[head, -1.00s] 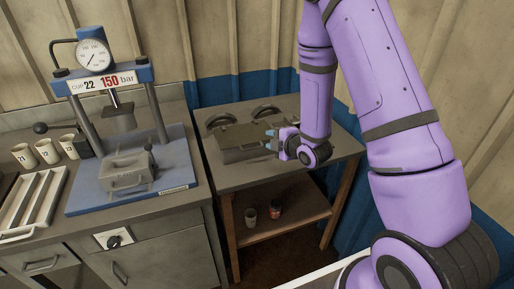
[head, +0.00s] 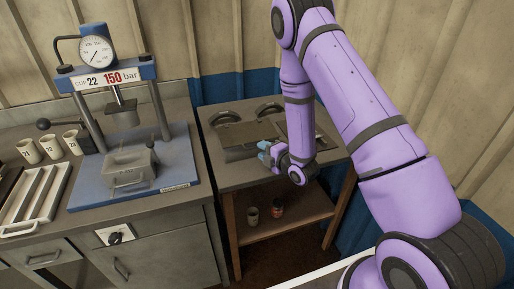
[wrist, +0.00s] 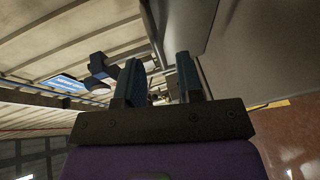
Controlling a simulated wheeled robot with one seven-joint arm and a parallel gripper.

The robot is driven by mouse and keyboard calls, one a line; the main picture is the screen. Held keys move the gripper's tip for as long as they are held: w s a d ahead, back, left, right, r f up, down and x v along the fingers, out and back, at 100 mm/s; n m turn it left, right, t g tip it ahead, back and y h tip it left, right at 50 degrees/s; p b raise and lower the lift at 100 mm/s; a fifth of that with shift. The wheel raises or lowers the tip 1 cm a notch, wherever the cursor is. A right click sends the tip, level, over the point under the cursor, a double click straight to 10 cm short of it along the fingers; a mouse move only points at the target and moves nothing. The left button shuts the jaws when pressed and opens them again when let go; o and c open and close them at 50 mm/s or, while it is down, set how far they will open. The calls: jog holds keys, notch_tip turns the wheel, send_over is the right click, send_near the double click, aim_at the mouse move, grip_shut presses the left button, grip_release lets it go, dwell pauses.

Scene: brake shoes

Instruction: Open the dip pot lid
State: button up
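The dip pot (head: 238,154) is a low grey-brown box on the small side table. A flat grey panel (head: 245,134), seemingly its lid, lies over it; I cannot tell whether it is raised. My gripper (head: 264,150) is at the front right of the pot, its blue fingertips close to the front edge. Contact cannot be made out. In the wrist view the two fingers of my gripper (wrist: 160,82) stand apart, with nothing clearly held between them. A grey panel (wrist: 183,25) runs just beyond them. My arm hides the pot's right part.
Two dark curved pieces (head: 223,118) (head: 268,110) lie behind the pot. A cup (head: 252,214) and a red can (head: 277,207) stand on the lower shelf. A blue press (head: 130,165) stands on the left bench (head: 160,212). The side table's (head: 226,180) front strip is clear.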

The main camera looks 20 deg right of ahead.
aim_at(249, 135)
jog(key=shift+x, duration=1.95)
jog(key=shift+c, duration=0.2)
grip_shut()
